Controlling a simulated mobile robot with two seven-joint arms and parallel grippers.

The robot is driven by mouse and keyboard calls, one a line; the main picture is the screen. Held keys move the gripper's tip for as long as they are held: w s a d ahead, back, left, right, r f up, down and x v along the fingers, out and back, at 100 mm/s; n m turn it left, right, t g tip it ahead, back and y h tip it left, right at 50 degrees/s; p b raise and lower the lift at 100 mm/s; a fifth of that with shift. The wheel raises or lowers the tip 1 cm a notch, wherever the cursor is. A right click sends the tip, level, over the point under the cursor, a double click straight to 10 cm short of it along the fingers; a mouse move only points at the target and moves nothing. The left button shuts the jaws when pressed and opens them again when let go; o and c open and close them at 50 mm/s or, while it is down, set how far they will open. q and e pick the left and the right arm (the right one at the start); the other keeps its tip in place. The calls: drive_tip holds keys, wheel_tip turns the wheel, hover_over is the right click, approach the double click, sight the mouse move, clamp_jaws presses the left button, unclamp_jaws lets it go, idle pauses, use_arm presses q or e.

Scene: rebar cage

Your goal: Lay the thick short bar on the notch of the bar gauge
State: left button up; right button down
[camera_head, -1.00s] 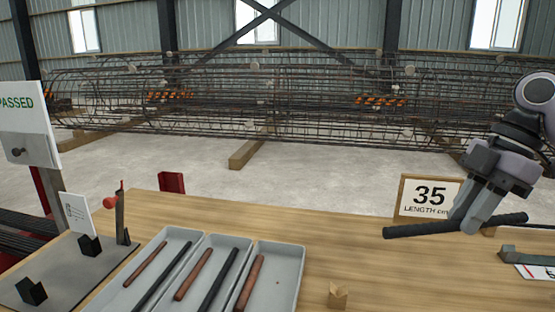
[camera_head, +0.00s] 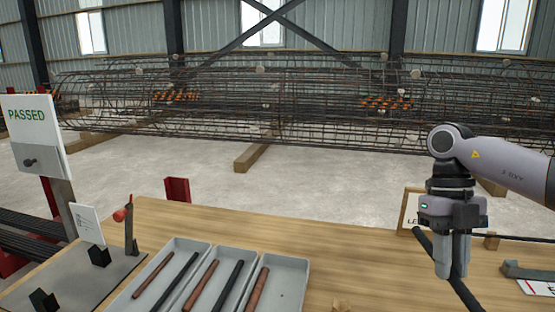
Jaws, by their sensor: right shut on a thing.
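My right gripper (camera_head: 452,272) is above the right part of the table, pointing down, shut on a dark thick bar (camera_head: 425,243). The bar runs from upper left to lower right past the fingers, and part of it is hidden behind them. At the left end of the table a grey plate (camera_head: 75,280) carries two black notched blocks (camera_head: 99,256) (camera_head: 43,301), a white card and an upright with a red tip (camera_head: 121,214). It may be the bar gauge; I cannot tell for sure. My left gripper is not in view.
A grey tray (camera_head: 291,262) with three compartments holds several brown and black bars. A sign (camera_head: 410,212) stands partly hidden behind my right gripper. A thin dark bar (camera_head: 522,239) lies by a wooden block (camera_head: 491,241) at right. The table between tray and gripper is mostly clear.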

drive_tip(key=n, duration=0.2)
drive_tip(key=n+h, duration=0.1)
drive_tip(key=n+h+p, duration=0.1)
drive_tip(key=n, duration=0.1)
drive_tip(key=shift+s+a+f+n+t, duration=0.25)
drive_tip(key=shift+a+f+n+t, duration=0.05)
drive_tip(key=shift+a+f, duration=0.1)
drive_tip(key=s+a+f+n+t+p, duration=0.1)
drive_tip(key=a+n+t, duration=0.1)
drive_tip(key=n, duration=0.8)
drive_tip(key=s+a+f+n+t+y+p, duration=0.1)
drive_tip(key=s+a+n+t+p, duration=0.1)
drive_tip(key=n, duration=0.8)
drive_tip(key=s+a+f+n+t+y+p, duration=0.1)
drive_tip(key=n+t, duration=0.3)
drive_tip(key=n, duration=0.6)
drive_tip(key=shift+s+a+f+t+p, duration=0.3)
drive_tip(key=shift+s+a+p, duration=0.15)
drive_tip(key=shift+s+p, duration=0.25)
